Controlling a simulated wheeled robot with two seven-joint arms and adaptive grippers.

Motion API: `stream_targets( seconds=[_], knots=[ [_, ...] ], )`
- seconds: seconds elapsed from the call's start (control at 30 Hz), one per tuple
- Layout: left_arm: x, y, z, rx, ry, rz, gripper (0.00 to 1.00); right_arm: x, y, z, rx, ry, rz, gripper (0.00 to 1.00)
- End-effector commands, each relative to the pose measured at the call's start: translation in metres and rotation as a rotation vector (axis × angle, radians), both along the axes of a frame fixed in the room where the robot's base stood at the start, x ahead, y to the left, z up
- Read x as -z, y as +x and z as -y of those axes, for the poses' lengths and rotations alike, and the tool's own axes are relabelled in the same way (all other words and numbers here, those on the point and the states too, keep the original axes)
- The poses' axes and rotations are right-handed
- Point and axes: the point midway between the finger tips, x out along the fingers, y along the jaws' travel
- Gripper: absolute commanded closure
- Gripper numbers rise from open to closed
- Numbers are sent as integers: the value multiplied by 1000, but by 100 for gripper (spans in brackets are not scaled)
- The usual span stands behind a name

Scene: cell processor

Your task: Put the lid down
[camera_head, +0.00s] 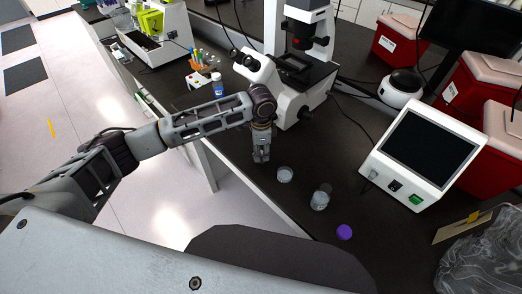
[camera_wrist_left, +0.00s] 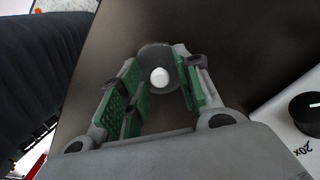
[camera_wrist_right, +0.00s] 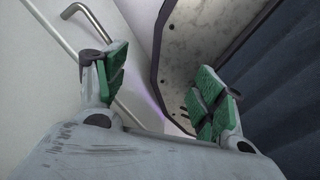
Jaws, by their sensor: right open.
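My left gripper (camera_head: 261,157) points down over the black bench, left of the clear round containers. In the left wrist view, a dark see-through disc with a bright white spot, looking like the lid (camera_wrist_left: 153,53), sits between the green-padded fingers (camera_wrist_left: 166,88). Both fingers seem to touch its sides. The lid cannot be made out in the head view. One clear container (camera_head: 285,174) stands right of the gripper; a second (camera_head: 320,199) stands nearer. My right gripper (camera_wrist_right: 158,82) is open and empty, away from the bench.
A microscope (camera_head: 297,72) stands behind the left gripper. A white device with a screen (camera_head: 424,150) stands on the right. A small blue-capped bottle (camera_head: 217,85) is at the back left. Bare bench lies in front of the gripper, up to its left edge.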

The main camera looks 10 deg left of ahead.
Motion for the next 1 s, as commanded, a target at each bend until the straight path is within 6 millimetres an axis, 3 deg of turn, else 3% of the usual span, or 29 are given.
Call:
stream_targets(
  seconds=[0.27,0.8,1.0],
  knots=[
    [-17,1,0,0,-1,1,66,3,0,0,0,0,0,31],
    [-94,1,1,1,-1,3,66,10,0,0,0,0,0,31],
    [-114,0,1,0,-1,0,66,12,0,0,0,0,0,31]
  ],
)
